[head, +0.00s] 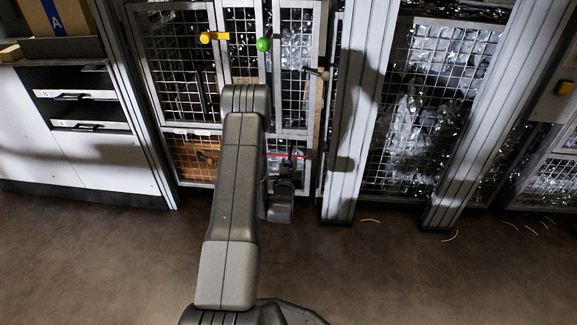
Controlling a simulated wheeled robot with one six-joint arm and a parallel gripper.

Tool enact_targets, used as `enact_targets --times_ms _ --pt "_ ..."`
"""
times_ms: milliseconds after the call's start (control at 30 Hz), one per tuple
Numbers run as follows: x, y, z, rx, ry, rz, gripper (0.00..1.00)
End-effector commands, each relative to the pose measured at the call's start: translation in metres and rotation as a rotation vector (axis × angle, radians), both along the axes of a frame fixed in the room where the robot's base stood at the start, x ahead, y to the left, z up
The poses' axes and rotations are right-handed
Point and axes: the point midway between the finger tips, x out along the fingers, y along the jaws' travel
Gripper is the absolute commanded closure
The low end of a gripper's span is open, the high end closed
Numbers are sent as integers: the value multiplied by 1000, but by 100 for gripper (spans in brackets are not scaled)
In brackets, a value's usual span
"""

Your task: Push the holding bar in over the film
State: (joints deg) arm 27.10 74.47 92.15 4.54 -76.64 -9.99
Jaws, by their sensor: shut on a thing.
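The wrist end of my arm with my gripper (287,176) is low in front of the wire-mesh cabinet, partly behind my own arm. Crumpled shiny film (297,50) shows behind the mesh. How far the bar is in over the film is hidden.
Grey posts (360,110) stand to the right. A white drawer cabinet (90,150) is at left. The brown floor (430,280) is mostly clear, with a few pale scraps.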

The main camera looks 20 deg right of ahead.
Motion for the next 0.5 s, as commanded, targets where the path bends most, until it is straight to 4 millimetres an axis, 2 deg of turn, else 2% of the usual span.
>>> enact_targets --times_ms 233,500 --pt "24 -15 0 -1 -2 -1 100" --pt "25 -16 0 -1 1 0 100"
